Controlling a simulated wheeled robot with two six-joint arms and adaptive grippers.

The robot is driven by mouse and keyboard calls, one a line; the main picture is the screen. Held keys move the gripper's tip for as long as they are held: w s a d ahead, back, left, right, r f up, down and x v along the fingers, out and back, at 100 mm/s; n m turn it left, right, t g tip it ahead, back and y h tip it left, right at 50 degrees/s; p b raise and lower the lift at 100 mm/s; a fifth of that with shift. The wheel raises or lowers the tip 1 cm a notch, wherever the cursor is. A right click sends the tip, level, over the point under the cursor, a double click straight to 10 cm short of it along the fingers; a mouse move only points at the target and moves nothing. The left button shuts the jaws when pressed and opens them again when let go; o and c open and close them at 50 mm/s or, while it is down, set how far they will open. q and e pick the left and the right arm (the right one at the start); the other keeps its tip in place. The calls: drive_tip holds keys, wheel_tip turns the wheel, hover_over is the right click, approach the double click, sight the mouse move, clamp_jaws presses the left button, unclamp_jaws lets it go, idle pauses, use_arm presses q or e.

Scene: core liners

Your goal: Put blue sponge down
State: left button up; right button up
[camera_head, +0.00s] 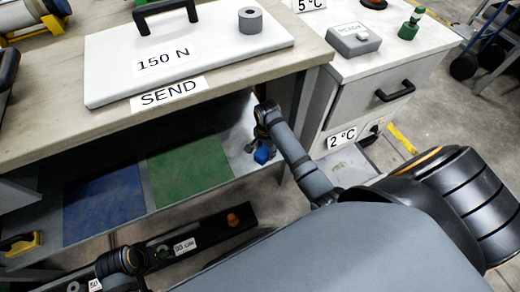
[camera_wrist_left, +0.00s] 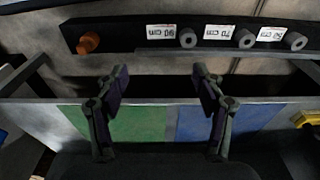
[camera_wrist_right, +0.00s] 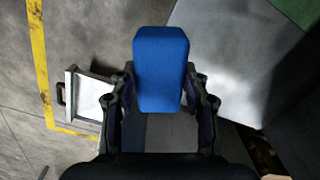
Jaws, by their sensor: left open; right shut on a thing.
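The blue sponge (camera_wrist_right: 160,70) is a blue block between the fingers of my right gripper (camera_wrist_right: 160,100), which is shut on it. In the head view a small part of the sponge (camera_head: 263,154) shows below my right gripper (camera_head: 266,138), near the right end of the lower shelf (camera_head: 236,150). In the right wrist view the sponge hides what lies straight behind it. My left gripper (camera_wrist_left: 157,95) is open and empty. It faces the shelf front, with a green mat (camera_wrist_left: 130,122) and a blue mat (camera_wrist_left: 232,118) beyond its fingers.
The lower shelf carries a green mat (camera_head: 190,165) and a blue mat (camera_head: 104,200), both bare. The bench top (camera_head: 40,125) with a white SEND board (camera_head: 215,58) overhangs it. A drawer cabinet (camera_head: 375,85) stands at right. A dark rail (camera_head: 165,252) with pegs lies in front.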

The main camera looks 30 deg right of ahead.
sight(261, 147)
drive_tip(key=shift+w+d+f+b, duration=0.15)
drive_tip(key=shift+w+f+b, duration=0.4)
drive_tip(key=shift+w+f, duration=0.35)
drive_tip(key=w+f+b, duration=0.1)
drive_tip(key=f, duration=0.1)
drive_tip(key=w+f+b, duration=0.1)
drive_tip(key=w+f, duration=0.1)
drive_tip(key=shift+w+d+b, duration=0.15)
drive_tip(key=shift+d+b, duration=0.05)
drive_tip(key=shift+b, duration=0.15)
drive_tip(key=shift+w, duration=0.2)
drive_tip(key=f+b, duration=0.1)
drive_tip(key=f, duration=0.1)
drive_tip(key=f+b, duration=0.1)
drive_tip(key=shift+w+f, duration=0.2)
drive_tip(key=shift+f, duration=0.2)
use_arm(q)
drive_tip(key=d+f+t, duration=0.1)
drive_tip(key=w+d+f+t+h, duration=0.1)
drive_tip(key=f, duration=0.1)
drive_tip(key=f+t, duration=0.1)
drive_tip(key=f, duration=0.1)
drive_tip(key=shift+w+d+t, duration=0.2)
drive_tip(key=shift+d+t, duration=0.1)
drive_tip(key=shift+d, duration=0.1)
use_arm(e)
drive_tip(key=shift+r, duration=0.1)
drive_tip(key=o, duration=1.1)
drive_tip(key=shift+o, duration=0.2)
